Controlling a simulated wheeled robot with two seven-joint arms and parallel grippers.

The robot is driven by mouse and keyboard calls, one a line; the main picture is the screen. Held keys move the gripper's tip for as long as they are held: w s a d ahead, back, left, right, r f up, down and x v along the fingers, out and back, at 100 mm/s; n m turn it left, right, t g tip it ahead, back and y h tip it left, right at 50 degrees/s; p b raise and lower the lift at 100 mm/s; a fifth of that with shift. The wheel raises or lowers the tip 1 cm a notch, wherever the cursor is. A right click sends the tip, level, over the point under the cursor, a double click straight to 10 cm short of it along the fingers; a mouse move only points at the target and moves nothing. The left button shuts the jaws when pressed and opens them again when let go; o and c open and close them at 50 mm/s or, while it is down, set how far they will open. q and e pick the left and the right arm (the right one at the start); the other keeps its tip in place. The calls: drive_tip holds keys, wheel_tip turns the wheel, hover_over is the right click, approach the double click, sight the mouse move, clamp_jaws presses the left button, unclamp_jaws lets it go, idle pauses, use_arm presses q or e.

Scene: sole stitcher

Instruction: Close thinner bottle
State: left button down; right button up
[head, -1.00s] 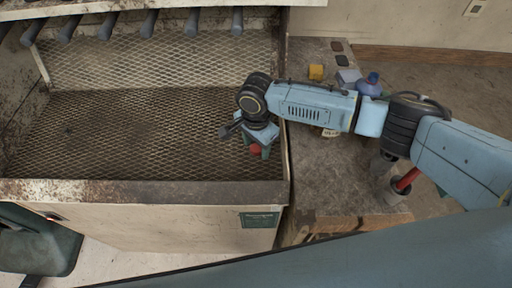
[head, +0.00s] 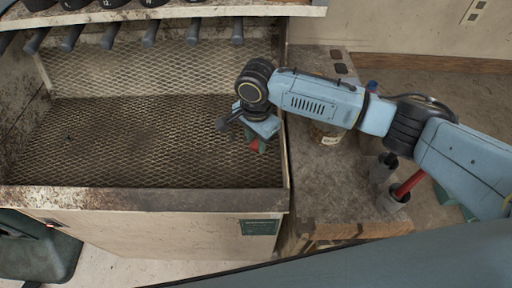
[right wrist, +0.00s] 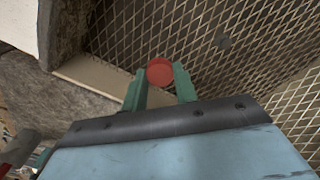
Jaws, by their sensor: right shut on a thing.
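My right gripper (head: 256,143) is over the metal mesh tray, near its right wall. It is shut on a small round red cap (right wrist: 160,71), which sits between the green fingertips in the right wrist view. The cap is mostly hidden by the fingers in the head view. A jar with a pale label (head: 325,134) stands on the worn bench to the right, partly covered by my forearm. A bit of a blue bottle (head: 371,86) shows behind the arm. I cannot tell which of these is the thinner bottle. My left gripper is out of view.
The mesh tray (head: 110,135) is bare, with a raised front edge (head: 140,199) and a row of dark rods above its back. A cup with a red-handled tool (head: 407,185) stands at the bench's right edge. The bench front (head: 325,195) is clear.

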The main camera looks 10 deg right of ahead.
sight(256, 143)
wheel_tip(256, 143, up, 4)
drive_tip(key=shift+r, duration=0.2)
drive_tip(key=shift+w+d+n+b, duration=0.1)
drive_tip(key=shift+d+n+b, duration=0.2)
drive_tip(key=shift+d, duration=0.2)
drive_tip(key=d+n+b, duration=0.2)
drive_tip(key=d+n, duration=0.1)
drive_tip(key=s+d+r+n+b, duration=0.1)
drive_tip(key=d+n, duration=0.2)
drive_tip(key=s+d+r+n+b, duration=0.1)
drive_tip(key=d+n+b, duration=0.1)
drive_tip(key=d+n, duration=0.1)
drive_tip(key=shift+s+d+b, duration=0.15)
drive_tip(key=shift+s+b, duration=0.05)
drive_tip(key=shift+b, duration=0.15)
drive_tip(key=shift+s+d+r+n, duration=0.3)
drive_tip(key=shift+s+d+n, duration=0.15)
drive_tip(key=shift+n, duration=0.35)
